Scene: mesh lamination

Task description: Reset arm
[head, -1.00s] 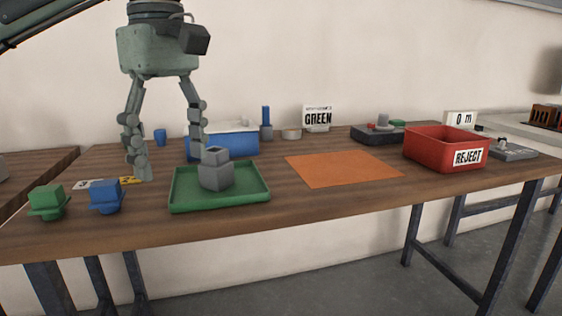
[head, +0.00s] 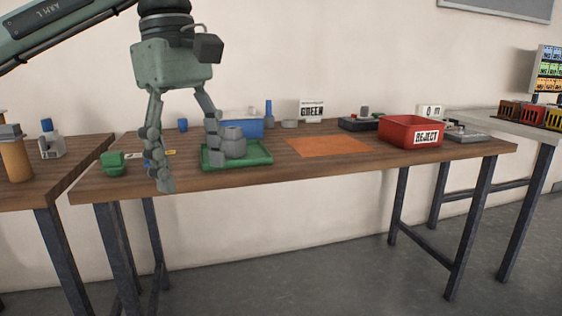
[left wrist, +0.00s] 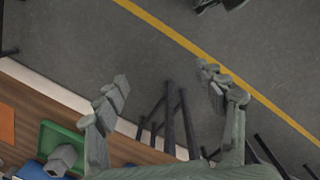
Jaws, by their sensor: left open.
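My left gripper (head: 190,160) is open and empty. It hangs fingers-down at the near left part of the wooden table (head: 330,170) in the head view. One finger overlaps the green tray (head: 262,158); the other overlaps the table's front edge. In the left wrist view the gripper's fingers (left wrist: 165,95) are spread wide over the grey floor, with nothing between them. A grey block-like part (head: 233,143) sits in the green tray. It also shows in the left wrist view (left wrist: 62,158). My right gripper is not in view.
An orange mat (head: 328,146) and a red REJECT bin (head: 405,133) are on the table to the right. A green block (head: 113,163) is at the left end. A blue box (head: 247,125) stands behind the tray. Another table (head: 70,165) is at the left.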

